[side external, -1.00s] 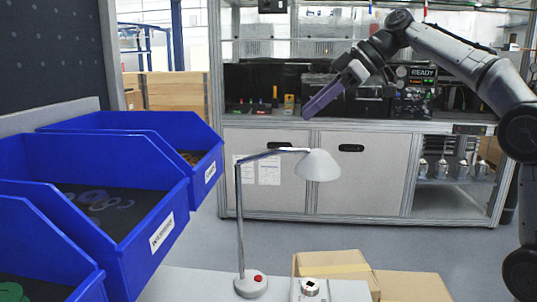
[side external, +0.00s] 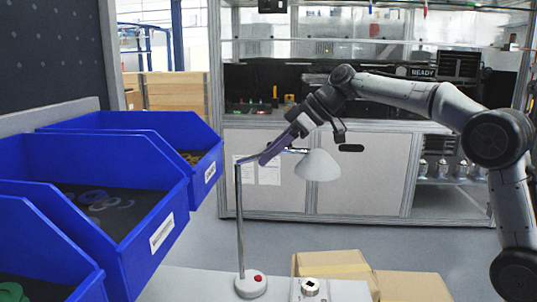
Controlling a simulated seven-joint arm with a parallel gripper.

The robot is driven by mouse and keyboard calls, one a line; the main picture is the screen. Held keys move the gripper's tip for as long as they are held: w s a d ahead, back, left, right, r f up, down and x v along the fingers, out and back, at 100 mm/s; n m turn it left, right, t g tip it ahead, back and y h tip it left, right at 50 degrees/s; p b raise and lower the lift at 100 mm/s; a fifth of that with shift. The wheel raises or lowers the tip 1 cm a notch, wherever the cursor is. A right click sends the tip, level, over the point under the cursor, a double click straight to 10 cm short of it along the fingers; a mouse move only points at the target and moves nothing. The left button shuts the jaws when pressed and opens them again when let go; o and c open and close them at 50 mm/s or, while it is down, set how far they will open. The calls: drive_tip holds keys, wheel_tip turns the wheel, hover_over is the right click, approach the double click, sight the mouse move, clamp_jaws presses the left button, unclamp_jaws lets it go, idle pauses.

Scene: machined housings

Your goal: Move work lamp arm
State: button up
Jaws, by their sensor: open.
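The work lamp (side external: 240,225) stands upright on the near work surface, with a round white base (side external: 249,287) that has a red button. Its thin arm rises and bends to the right to a white cone shade (side external: 318,166). My gripper (side external: 266,160) reaches down from the upper right, its purple fingers overlapping the lamp's upper arm left of the shade. The fingers are seen edge-on, and I cannot tell whether they touch the lamp arm. My gripper is open. Part of the upper lamp arm is hidden behind the fingers.
Blue bins (side external: 128,262) with small parts stand on the left. Cardboard boxes (side external: 408,286) and a small light-coloured block (side external: 311,287) lie right of the lamp base. A grey cabinet bench (side external: 375,190) stands behind, across open floor (side external: 400,244).

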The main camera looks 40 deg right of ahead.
drive_tip(key=shift+w+a+f, duration=0.2)
drive_tip(key=shift+f, duration=0.05)
drive_tip(key=shift+c, duration=0.3)
clamp_jaws()
idle(1.0)
